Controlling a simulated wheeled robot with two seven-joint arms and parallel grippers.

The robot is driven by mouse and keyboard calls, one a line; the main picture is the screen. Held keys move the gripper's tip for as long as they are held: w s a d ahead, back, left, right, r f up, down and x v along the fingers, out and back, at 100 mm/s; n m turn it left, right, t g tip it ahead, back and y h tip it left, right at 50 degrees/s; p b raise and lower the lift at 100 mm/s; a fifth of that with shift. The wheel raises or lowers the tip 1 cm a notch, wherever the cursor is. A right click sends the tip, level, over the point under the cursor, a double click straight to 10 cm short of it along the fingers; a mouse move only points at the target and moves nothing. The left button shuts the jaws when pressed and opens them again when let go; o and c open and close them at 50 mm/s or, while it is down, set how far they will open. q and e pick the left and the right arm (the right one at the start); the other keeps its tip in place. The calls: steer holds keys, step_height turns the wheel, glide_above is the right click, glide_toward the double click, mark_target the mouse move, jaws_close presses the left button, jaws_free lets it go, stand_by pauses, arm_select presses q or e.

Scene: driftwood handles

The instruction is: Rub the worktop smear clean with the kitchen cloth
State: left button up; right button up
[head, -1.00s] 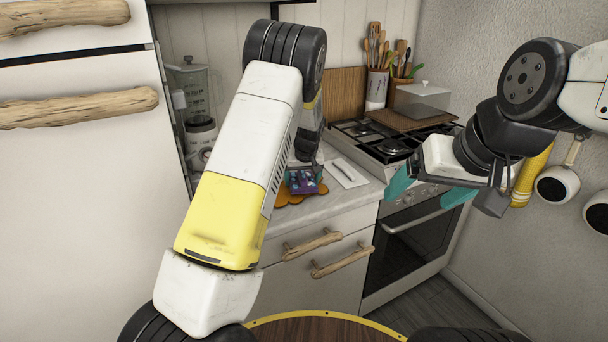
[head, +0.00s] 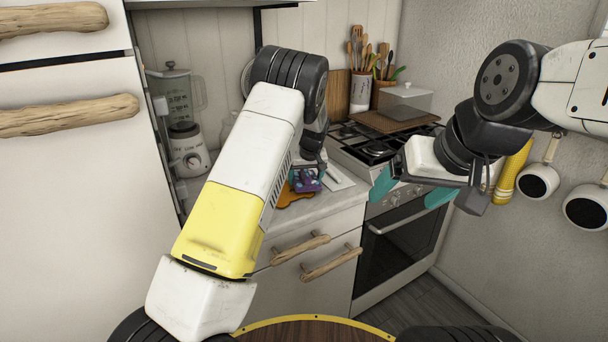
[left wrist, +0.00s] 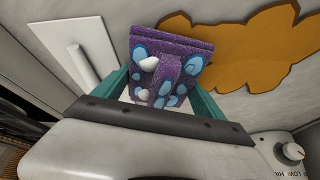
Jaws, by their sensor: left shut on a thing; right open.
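The kitchen cloth (head: 307,182) is purple with blue and white spots. It is bunched between the teal fingers of my left gripper (head: 308,174), which is shut on it; the left wrist view shows the cloth (left wrist: 170,72) closely. The orange-brown smear (head: 291,196) lies on the worktop (head: 305,212), partly hidden by the arm and the cloth. In the left wrist view the smear (left wrist: 245,45) spreads right of the cloth, which overlaps its edge; I cannot tell whether they touch. My right gripper (head: 411,191) is open and empty, in front of the stove.
A flat white item with a rod (left wrist: 78,60) lies on the worktop beside the cloth. A blender (head: 186,140) stands at the back left.

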mark_target(286, 191)
arm_select(q)
steer(key=shift+s+a, duration=0.7)
steer(key=shift+a, duration=0.3)
steer(key=shift+s+a, duration=0.65)
steer(key=shift+a, duration=0.35)
steer(key=shift+s+a, duration=0.7)
steer(key=shift+a, duration=0.3)
steer(key=shift+a, duration=0.1)
steer(key=shift+s+a, duration=0.15)
steer(key=shift+a, duration=0.05)
steer(key=shift+s+a, duration=0.95)
steer(key=shift+a, duration=0.4)
steer(key=shift+s+a, duration=0.9)
steer(key=shift+a, duration=0.4)
steer(key=shift+s+a, duration=0.95)
steer(key=shift+a, duration=0.4)
steer(key=shift+r, duration=3)
